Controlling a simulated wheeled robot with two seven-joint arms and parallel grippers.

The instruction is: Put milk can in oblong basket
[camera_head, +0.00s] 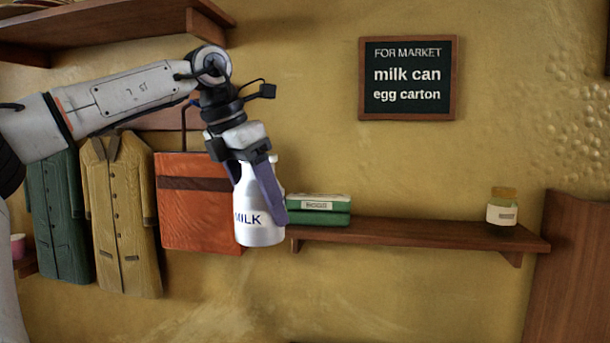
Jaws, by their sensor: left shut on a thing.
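The milk can (259,234) is a silver-white can with the word MILK on its side, left of centre in the head view. My left gripper (258,187) comes down from above and is shut on the can around its upper part. The can hangs nearly upright, in front of the left end of the wall shelf. The fingers hide part of its neck and shoulder. My right gripper is not in view. No oblong basket shows in this view.
A wooden wall shelf (420,233) holds a green box (318,217) and a jar (502,212). An orange bag (195,215) and two coats (122,215) hang at left. A sign (408,78) reads "FOR MARKET milk can egg carton". Another shelf (100,24) is at upper left.

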